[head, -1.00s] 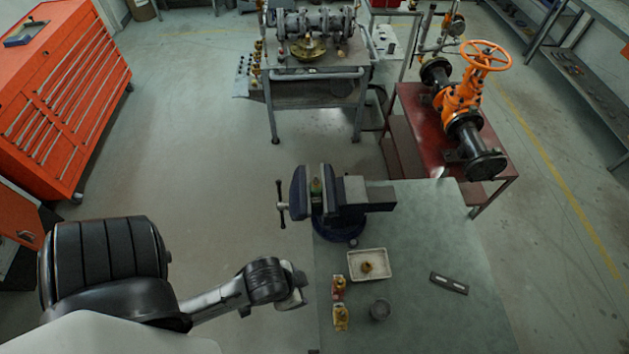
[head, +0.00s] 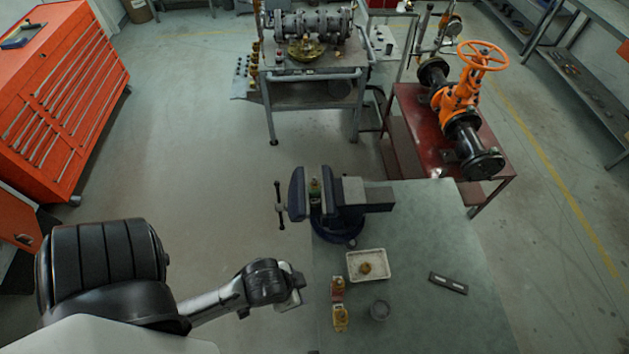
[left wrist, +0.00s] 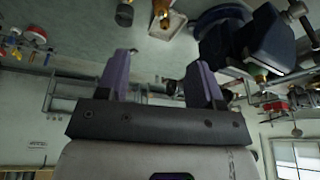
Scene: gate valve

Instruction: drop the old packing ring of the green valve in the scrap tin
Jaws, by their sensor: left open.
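The green valve (head: 315,188) stands upright in the jaws of the blue vise (head: 325,220). Its packing ring is too small to make out. A small grey round tin (head: 380,310), which looks like the scrap tin, stands on the bench below the white tray; I cannot see what is in it. My left gripper (head: 298,289) is beside the bench's left edge, apart from the vise and tin. In the left wrist view its two purple fingers (left wrist: 157,80) are spread with nothing between them. The vise (left wrist: 270,45) shows there at upper right. My right gripper is not in view.
A white tray (head: 386,276) holds a brass piece (head: 366,268). A red-labelled valve (head: 338,290) and a yellow valve (head: 341,318) stand left of the tin. A slotted dark plate (head: 448,283) lies right. The bench's lower right is clear. An orange valve (head: 460,95) stands beyond.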

